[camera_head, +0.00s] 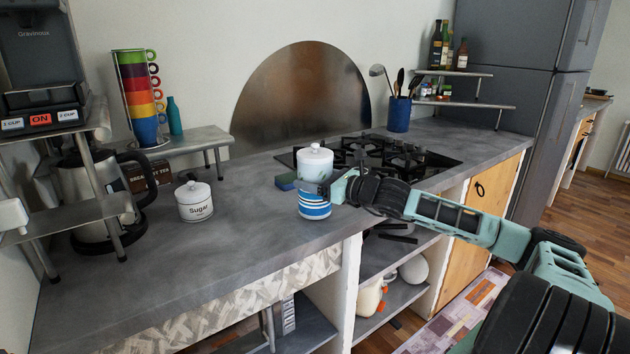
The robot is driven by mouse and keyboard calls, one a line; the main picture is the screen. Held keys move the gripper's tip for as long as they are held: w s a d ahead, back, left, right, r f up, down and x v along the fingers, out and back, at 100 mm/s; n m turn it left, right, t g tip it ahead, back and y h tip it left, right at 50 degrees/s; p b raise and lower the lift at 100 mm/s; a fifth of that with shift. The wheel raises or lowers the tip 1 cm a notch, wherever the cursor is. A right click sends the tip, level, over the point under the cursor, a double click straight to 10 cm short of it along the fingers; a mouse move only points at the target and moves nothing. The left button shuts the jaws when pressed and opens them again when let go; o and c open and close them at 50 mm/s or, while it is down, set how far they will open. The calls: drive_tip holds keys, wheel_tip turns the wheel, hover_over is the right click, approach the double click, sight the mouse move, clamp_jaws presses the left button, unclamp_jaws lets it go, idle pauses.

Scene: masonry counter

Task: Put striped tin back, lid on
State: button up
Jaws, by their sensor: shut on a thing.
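The striped tin (314,209), with blue and white bands, is at the counter's front edge, left of the hob. My gripper (326,189) comes in from the right and is shut at the tin's upper part. The tin looks upright; I cannot tell whether its base touches the counter. A pale pot with a white knobbed lid (316,152) shows directly above the striped tin in the picture. I cannot tell whether it stands behind the tin or on it. The tin's own rim is hidden by my gripper.
A white sugar pot (195,203) with its lid on stands to the left. A dark blue and green block (286,182) lies behind the tin. The gas hob (385,158) is to the right. A kettle (95,195) stands far left. The counter (245,225) is clear between sugar pot and tin.

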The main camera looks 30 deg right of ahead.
drive_tip(key=shift+f, duration=0.15)
drive_tip(key=shift+f, duration=0.1)
drive_tip(key=o, duration=1)
drive_tip(key=shift+o, duration=0.2)
drive_tip(key=b+v, duration=0.1)
drive_tip(key=v, duration=1.1)
drive_tip(key=shift+s+d, duration=0.1)
